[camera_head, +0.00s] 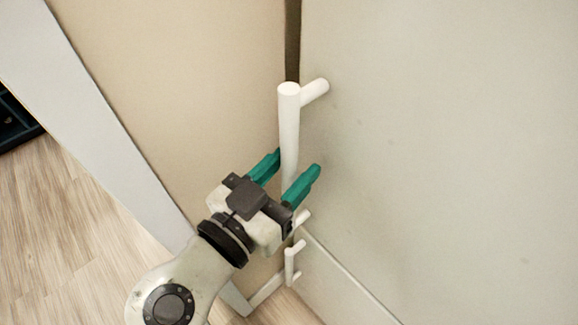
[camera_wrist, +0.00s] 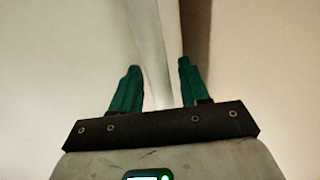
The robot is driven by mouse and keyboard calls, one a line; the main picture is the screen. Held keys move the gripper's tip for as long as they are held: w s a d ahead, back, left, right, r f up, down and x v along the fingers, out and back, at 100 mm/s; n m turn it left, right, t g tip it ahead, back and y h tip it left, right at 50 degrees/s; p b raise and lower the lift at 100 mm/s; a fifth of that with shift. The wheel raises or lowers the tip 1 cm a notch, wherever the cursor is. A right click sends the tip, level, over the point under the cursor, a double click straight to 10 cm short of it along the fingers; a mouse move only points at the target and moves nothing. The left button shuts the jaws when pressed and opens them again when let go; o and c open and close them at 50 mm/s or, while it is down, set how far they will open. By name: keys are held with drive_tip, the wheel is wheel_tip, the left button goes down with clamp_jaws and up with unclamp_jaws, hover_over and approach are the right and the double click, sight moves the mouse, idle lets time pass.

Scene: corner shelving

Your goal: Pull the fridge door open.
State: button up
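The fridge door (camera_head: 440,130) is a large pale panel filling the right of the head view, and it looks shut. Its white vertical bar handle (camera_head: 289,120) stands off the panel near the left edge, on a short post at the top. My gripper (camera_head: 296,163) is open around the lower part of this handle, with one green finger on each side. In the wrist view, the handle (camera_wrist: 152,50) runs between the two fingers of my gripper (camera_wrist: 158,68). Gaps show beside the handle, so the fingers do not look closed on it. My gripper hides the handle's lower end in the head view.
A smaller white handle (camera_head: 290,264) is on a lower panel (camera_head: 345,285) below the door. A beige side panel (camera_head: 190,90) with a pale edge stands to the left. Wooden floor (camera_head: 60,230) is open at the lower left, with a dark object (camera_head: 14,120) beyond.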

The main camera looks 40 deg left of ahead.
clamp_jaws()
drive_tip(key=shift+s, duration=0.1)
idle(0.3)
